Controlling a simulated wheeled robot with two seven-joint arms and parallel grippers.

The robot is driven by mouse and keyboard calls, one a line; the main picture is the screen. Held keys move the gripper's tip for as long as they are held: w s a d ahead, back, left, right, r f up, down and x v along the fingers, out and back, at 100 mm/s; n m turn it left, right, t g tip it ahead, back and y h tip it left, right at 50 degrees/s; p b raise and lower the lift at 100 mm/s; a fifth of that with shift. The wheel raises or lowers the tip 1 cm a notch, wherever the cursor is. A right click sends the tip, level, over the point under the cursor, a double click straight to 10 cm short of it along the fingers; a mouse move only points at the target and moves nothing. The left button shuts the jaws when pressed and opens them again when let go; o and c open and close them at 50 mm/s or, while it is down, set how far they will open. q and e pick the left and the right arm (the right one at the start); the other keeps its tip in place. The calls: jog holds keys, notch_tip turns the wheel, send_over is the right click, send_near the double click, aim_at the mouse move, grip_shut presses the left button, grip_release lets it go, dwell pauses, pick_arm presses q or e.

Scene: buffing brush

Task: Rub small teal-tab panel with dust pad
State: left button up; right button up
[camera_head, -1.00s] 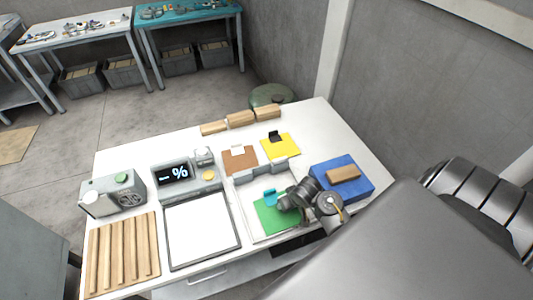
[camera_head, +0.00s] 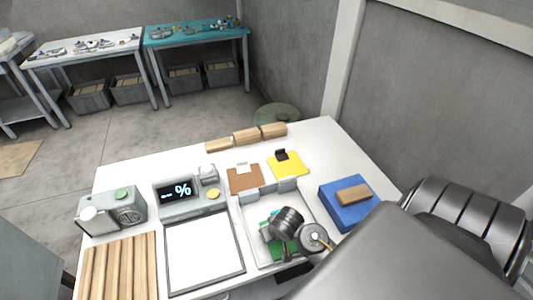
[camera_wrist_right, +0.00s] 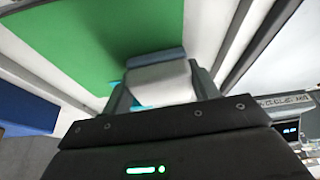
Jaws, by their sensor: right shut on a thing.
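The small green panel with a teal tab (camera_head: 283,248) lies in the pale tray (camera_head: 247,240) at the table's front, mostly hidden under my right gripper (camera_head: 268,234). In the right wrist view the green panel (camera_wrist_right: 85,45) fills the upper left. There my right gripper (camera_wrist_right: 160,76) is shut on the dust pad (camera_wrist_right: 162,86), a pale block with a grey-blue edge. The pad is over the panel's edge; whether it touches cannot be told. Bits of teal show beside the fingers. My left gripper is not in view.
A brown panel (camera_head: 241,180) and a yellow panel (camera_head: 290,166) lie behind the tray. A blue block (camera_head: 343,215) with a wooden piece (camera_head: 353,195) stands to the right. A white framed board (camera_head: 203,255) and a display box (camera_head: 183,203) are to the left.

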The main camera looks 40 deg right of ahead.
jog(key=shift+a+f, duration=0.15)
jog(key=shift+a, duration=0.25)
jog(key=r+p, duration=0.1)
jog(key=r, duration=0.2)
jog(key=shift+w+p, duration=0.2)
jog(key=shift+p, duration=0.2)
jog(key=shift+s+r+p, duration=0.15)
jog(key=shift+r+p, duration=1.55)
jog(key=shift+p, duration=0.15)
jog(key=shift+r, duration=1.2)
